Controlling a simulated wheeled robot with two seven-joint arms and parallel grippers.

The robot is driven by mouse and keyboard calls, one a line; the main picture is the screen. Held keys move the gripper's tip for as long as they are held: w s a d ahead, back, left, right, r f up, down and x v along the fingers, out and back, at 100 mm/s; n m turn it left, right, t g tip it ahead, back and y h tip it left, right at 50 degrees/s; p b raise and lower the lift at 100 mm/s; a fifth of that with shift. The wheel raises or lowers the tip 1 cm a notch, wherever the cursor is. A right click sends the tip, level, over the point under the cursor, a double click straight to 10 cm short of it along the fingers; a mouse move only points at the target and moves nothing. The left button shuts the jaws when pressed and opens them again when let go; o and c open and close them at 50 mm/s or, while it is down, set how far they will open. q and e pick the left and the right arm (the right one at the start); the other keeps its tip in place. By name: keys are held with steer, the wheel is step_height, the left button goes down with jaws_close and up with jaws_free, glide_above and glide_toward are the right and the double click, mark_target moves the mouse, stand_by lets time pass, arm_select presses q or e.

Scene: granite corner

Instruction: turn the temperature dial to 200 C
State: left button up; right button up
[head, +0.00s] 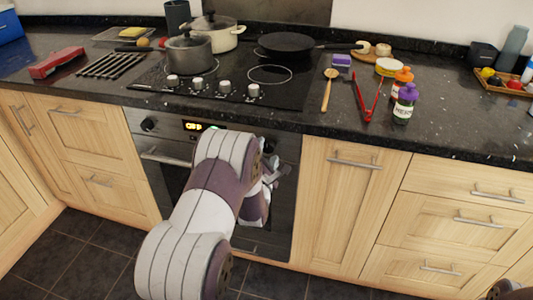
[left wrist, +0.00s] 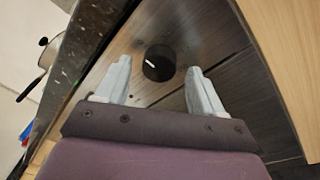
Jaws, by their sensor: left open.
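The oven (head: 168,157) is built in under the counter, with a lit display (head: 192,126) on its front panel. A black dial (head: 148,124) shows at the panel's left end. In the left wrist view a round black dial (left wrist: 159,63) with a white pointer mark sits on the dark panel. My left gripper (left wrist: 158,80) is open, its two grey fingers on either side of that dial and apart from it. In the head view my left gripper (head: 270,174) is by the panel's right end, and my arm hides much of the oven front. The scale around the dial is not readable.
Pots (head: 189,55) and a black pan (head: 287,45) stand on the hob above. Red tongs (head: 366,104), a wooden spoon (head: 327,92) and bottles (head: 405,104) lie or stand near the counter edge. Wooden cupboards (head: 335,200) flank the oven.

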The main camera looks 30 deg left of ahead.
arm_select(q)
steer(key=shift+w+a, duration=0.15)
steer(key=shift+w, duration=0.2)
steer(key=c, duration=1.1)
steer(key=shift+o, duration=0.2)
